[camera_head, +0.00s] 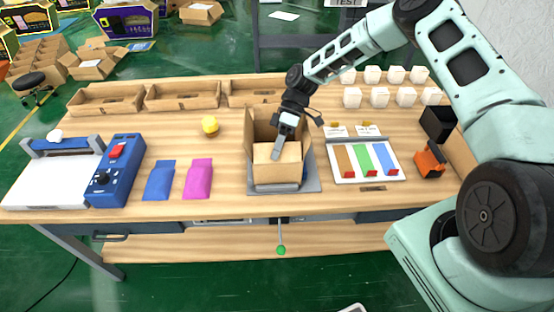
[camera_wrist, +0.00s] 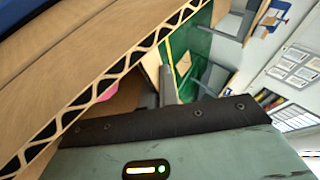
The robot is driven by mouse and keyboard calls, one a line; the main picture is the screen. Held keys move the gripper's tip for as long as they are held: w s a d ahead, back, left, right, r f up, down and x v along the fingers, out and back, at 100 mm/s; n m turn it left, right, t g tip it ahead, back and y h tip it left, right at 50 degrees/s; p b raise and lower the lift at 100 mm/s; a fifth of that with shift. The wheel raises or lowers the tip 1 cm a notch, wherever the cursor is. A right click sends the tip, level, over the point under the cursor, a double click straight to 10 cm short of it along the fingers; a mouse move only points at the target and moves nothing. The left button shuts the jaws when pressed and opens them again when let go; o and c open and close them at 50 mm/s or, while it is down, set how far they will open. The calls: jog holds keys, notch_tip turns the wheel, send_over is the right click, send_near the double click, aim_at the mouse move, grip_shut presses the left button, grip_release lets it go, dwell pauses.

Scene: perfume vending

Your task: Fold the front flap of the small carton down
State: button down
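The small carton (camera_head: 277,173) stands open on a grey plate (camera_head: 312,185) near the front middle of the table. Its side and back flaps stand up. The front flap (camera_head: 290,152) shows as a lighter panel above the front wall and leans inward over the opening. My gripper (camera_head: 276,154) points down at this flap from above, with its fingers together as one narrow grey bar. Whether it touches the flap is unclear. In the wrist view, a corrugated cardboard edge (camera_wrist: 120,72) crosses close to the camera, beside my grey fingers (camera_wrist: 168,84), and partly hides the scene.
Right of the carton lies a white tray (camera_head: 340,178) with brown, green and blue strips. Pink (camera_head: 198,180) and blue (camera_head: 160,181) packets lie to the left, beside a blue-and-white machine (camera_head: 116,172). Cardboard trays (camera_head: 183,96) and several white cubes (camera_head: 352,97) stand behind.

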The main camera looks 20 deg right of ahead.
jog(key=shift+w+d+f+g+y+b, duration=0.1)
jog(key=shift+w+f+g+y+b, duration=0.15)
jog(key=shift+f+g+y+b, duration=0.55)
jog(key=shift+r+h+b, duration=0.3)
jog(key=shift+r+b, duration=0.1)
jog(key=shift+b, duration=0.1)
jog(key=shift+r, duration=0.1)
jog(key=c, duration=1.6)
grip_release()
jog(key=shift+c, duration=0.2)
jog(key=b+v, duration=0.5)
jog(key=v, duration=1.2)
jog(key=shift+w+b, duration=0.25)
jog(key=shift+b, duration=0.15)
